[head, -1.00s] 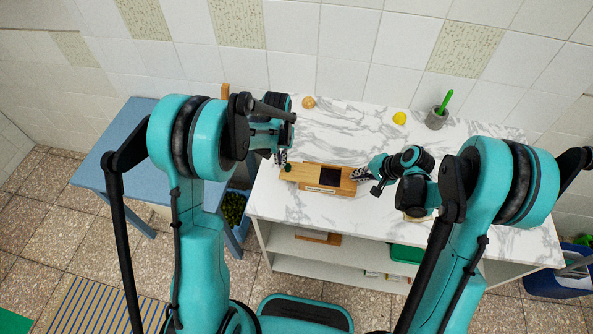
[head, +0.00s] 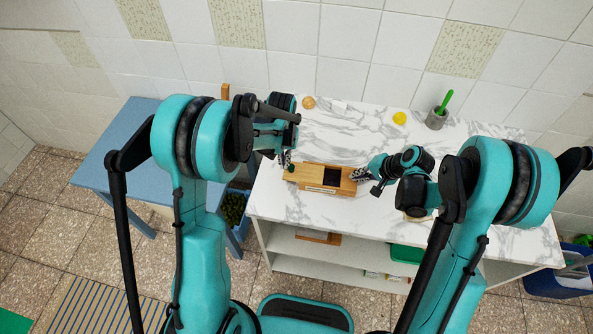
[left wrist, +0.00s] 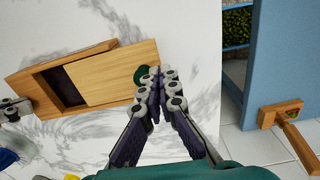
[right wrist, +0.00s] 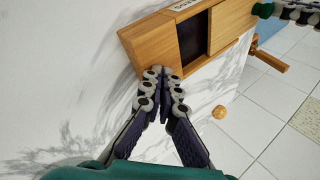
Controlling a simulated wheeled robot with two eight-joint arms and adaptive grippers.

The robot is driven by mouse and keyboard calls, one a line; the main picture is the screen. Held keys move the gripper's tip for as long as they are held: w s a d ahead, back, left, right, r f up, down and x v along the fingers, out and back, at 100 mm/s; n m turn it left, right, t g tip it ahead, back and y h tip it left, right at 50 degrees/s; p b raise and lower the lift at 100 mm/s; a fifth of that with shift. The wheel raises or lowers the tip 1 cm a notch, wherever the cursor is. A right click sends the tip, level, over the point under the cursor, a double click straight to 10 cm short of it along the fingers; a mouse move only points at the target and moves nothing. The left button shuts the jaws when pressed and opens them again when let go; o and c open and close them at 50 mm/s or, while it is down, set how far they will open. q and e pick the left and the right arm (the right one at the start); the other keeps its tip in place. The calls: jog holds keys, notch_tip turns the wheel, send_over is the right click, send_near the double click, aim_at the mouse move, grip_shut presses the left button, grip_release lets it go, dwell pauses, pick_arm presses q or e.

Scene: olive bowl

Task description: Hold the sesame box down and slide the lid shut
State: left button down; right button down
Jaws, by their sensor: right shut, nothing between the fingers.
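The sesame box (head: 345,184) is a light wooden box on the marble counter, with a label on its front side. Its sliding lid (head: 309,173) covers the left part, and a dark opening shows towards the right. A green knob (left wrist: 141,75) sits near the lid's outer end. My left gripper (left wrist: 156,78) is shut, its fingertips right beside the knob on its outer side, apparently touching it. My right gripper (right wrist: 163,74) is shut and empty, its fingertips against the box's other end (right wrist: 152,45).
On the counter (head: 290,225) behind the box are a round tan object (head: 308,103), a yellow item (head: 399,118) and a grey pot (head: 436,119) with a green-handled tool. A blue table (head: 135,150) stands to the left. The counter's front edge runs close to the box.

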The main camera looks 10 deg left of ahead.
aim_at(301, 171)
pick_arm(q)
jog(key=shift+w+d, duration=0.1)
jog(key=shift+d, duration=2.75)
dwell(1.5)
jog(key=shift+a, duration=0.1)
jog(key=shift+a+r, duration=0.6)
jog(key=shift+a, duration=0.05)
notch_tip(301, 171, up, 7)
dwell(0.6)
pick_arm(e)
jog(key=shift+r, duration=0.1)
